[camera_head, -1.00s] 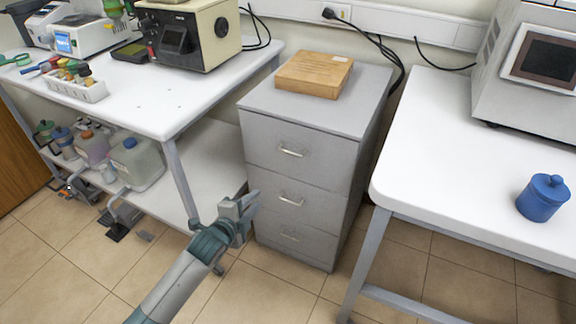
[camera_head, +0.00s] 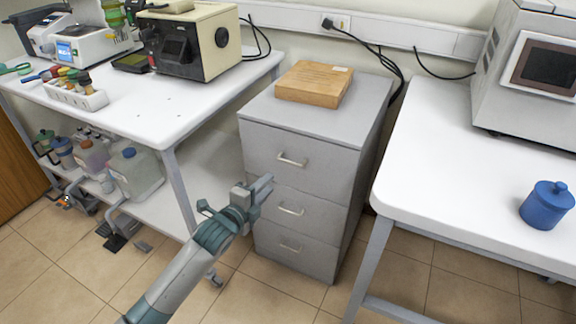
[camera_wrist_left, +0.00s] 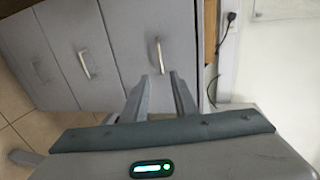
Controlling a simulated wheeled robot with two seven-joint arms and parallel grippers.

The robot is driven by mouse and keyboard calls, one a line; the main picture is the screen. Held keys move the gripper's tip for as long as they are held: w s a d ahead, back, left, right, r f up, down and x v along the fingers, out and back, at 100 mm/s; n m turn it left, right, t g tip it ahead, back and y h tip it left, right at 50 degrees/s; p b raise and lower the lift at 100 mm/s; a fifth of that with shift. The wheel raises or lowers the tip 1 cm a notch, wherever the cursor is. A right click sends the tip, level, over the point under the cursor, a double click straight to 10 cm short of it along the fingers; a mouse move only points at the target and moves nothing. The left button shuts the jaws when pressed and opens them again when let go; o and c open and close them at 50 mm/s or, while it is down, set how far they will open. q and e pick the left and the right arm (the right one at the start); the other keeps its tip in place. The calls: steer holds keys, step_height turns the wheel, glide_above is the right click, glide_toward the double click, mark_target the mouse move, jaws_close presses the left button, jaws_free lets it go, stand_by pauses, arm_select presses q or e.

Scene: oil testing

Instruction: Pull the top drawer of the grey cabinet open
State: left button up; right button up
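The grey cabinet (camera_head: 345,135) stands between two white tables, with three drawers stacked in its front. The top drawer (camera_head: 325,172) is shut flush and has a silver bar handle (camera_head: 292,161). My left gripper (camera_head: 266,187) is in front of the cabinet, lower and to the left of that handle in the head view. In the left wrist view the two fingers (camera_wrist_left: 162,84) are apart with nothing between them. The top handle (camera_wrist_left: 158,55) shows just past the fingertips, lined up with the gap, not touched as far as I can see. My right gripper is not in view.
A wooden block (camera_head: 314,83) lies on the cabinet. The left table (camera_head: 165,118) carries instruments, with jugs on its lower shelf. The right table (camera_head: 440,150) holds a blue jar (camera_head: 547,204) and a grey machine (camera_head: 535,75). Tiled floor before the cabinet is open.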

arm_select(q)
glide_toward(288, 165)
steer(key=w+d+r, duration=0.1)
steer(key=d+r, duration=0.2)
steer(key=r, duration=0.1)
steer(key=shift+f+b+x, duration=0.25)
steer(key=shift+b+x, duration=0.05)
steer(key=shift+x, duration=0.9)
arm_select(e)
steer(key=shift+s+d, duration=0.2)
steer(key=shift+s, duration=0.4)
arm_select(q)
steer(key=shift+d, duration=0.1)
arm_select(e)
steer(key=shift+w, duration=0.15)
arm_select(q)
jaws_close()
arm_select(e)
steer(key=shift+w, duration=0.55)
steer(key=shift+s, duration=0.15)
arm_select(q)
steer(key=shift+s, duration=0.1)
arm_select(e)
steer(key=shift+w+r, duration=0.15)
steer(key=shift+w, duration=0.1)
